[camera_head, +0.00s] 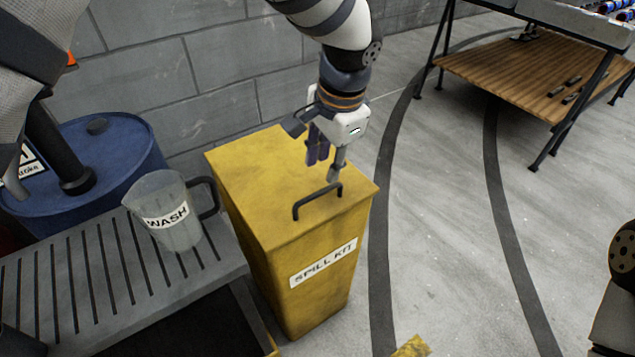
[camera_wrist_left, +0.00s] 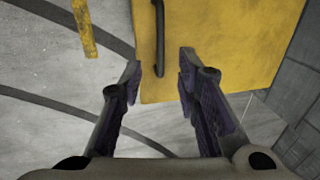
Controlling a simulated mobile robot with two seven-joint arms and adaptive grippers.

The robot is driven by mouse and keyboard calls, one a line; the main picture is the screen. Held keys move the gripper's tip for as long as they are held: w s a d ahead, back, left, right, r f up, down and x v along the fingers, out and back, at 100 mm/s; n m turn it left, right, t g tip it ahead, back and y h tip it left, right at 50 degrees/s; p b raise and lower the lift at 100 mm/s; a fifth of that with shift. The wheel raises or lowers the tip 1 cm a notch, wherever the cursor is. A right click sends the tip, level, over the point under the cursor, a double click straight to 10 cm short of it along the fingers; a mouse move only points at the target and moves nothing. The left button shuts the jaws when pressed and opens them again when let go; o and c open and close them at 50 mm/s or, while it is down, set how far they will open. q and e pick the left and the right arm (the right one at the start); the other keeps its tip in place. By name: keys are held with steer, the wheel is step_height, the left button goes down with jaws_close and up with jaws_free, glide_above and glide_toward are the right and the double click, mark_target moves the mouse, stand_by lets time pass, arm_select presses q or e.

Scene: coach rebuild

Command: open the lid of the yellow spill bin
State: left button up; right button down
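The yellow spill bin (camera_head: 311,285) stands upright with a "SPILL KIT" label on its front. Its flat lid (camera_head: 258,185) is closed and also shows in the left wrist view (camera_wrist_left: 230,40). A black bar handle (camera_head: 317,196) sits near the lid's right edge; part of it shows in the left wrist view (camera_wrist_left: 160,45). My left gripper (camera_head: 326,170) is open and empty, just above and behind the handle. In the left wrist view its fingertips (camera_wrist_left: 160,72) are spread, with the handle ahead, roughly between them. I cannot tell whether anything touches. My right gripper is not in view.
A clear "WASH" jug (camera_head: 165,212) stands on a slatted grey bench (camera_head: 60,290) left of the bin. A blue drum (camera_head: 110,150) is behind it. A block wall (camera_head: 190,70) rises behind. The floor right of the bin is clear up to a wooden-shelved table (camera_head: 540,70).

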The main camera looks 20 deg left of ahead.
mark_target(318, 193)
arm_select(q)
steer(key=f, duration=0.2)
steer(key=a+f, duration=0.1)
steer(key=f, duration=0.2)
steer(key=w+f, duration=0.1)
steer(key=f, duration=0.2)
steer(key=shift+a+b, duration=0.2)
steer(key=shift+b, duration=0.15)
jaws_close()
